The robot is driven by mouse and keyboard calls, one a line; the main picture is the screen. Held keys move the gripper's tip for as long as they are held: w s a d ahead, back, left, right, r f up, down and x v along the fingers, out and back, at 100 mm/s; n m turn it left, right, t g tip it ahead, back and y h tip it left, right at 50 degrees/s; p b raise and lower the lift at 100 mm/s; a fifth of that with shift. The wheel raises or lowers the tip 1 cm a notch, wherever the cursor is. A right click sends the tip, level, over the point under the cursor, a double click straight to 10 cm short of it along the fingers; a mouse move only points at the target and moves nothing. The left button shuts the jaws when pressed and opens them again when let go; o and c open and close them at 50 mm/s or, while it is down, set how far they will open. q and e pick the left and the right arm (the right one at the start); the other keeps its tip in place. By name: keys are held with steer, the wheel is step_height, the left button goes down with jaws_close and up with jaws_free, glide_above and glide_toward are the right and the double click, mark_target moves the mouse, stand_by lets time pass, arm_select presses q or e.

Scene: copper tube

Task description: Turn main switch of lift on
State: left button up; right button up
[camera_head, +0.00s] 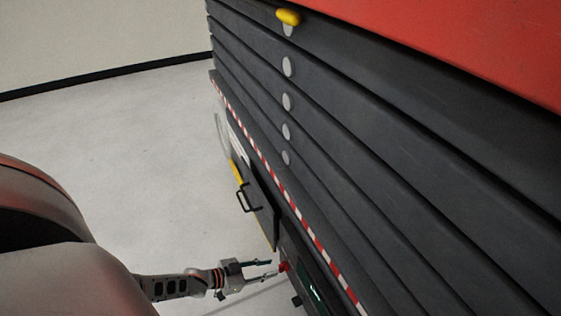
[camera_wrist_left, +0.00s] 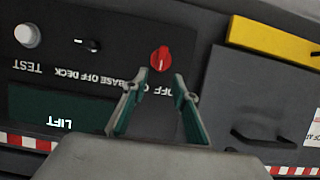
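The red main switch (camera_wrist_left: 160,59) is a round knob on the dark panel of the lift (camera_head: 400,150). It stands above the partly hidden "OFF" lettering, which appears upside down in the left wrist view. In the head view the red switch (camera_head: 284,267) is small, right at my left gripper's tips. My left gripper (camera_wrist_left: 158,88) is open, its two green-padded fingers spread just short of the knob, one to each side. In the head view my left gripper (camera_head: 271,268) reaches in from the left. I see no contact with the knob. My right gripper is not in view.
A white button (camera_wrist_left: 27,36) labelled TEST and a black key-like switch (camera_wrist_left: 88,45) sit on the same panel. A dark door with a black handle (camera_head: 246,200) stands out from the lift's side. The floor (camera_head: 120,140) to the left is clear.

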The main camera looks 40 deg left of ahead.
mark_target(279, 266)
arm_select(q)
steer(key=x, duration=0.1)
steer(key=b+x, duration=0.1)
steer(key=x, duration=0.1)
steer(key=shift+d+f, duration=0.15)
steer(key=shift+f, duration=0.25)
steer(key=shift+w+d, duration=0.1)
steer(key=shift+w, duration=0.3)
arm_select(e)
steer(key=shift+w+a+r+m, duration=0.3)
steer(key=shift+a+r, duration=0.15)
arm_select(q)
steer(key=shift+r, duration=0.1)
jaws_close()
